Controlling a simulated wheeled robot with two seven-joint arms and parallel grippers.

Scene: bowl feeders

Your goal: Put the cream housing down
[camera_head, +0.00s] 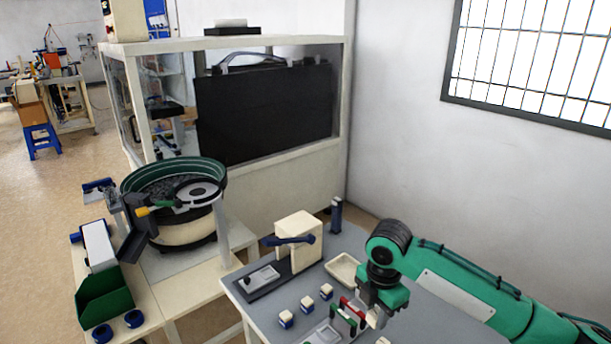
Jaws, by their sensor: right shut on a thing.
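My right gripper (358,318) comes in from the right on a green arm and points down over the grey table (258,311). It is shut on the cream housing (373,318), a small pale piece largely hidden by the fingers. I cannot tell whether the housing touches the table. My left gripper is not in view.
A cream press-like machine (298,240) with a blue lever stands behind the blocks. A shallow cream tray (343,270) lies just behind the gripper. A pale tray (323,336) lies at the front. The bowl feeder (172,190) and green bin (104,298) stand left.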

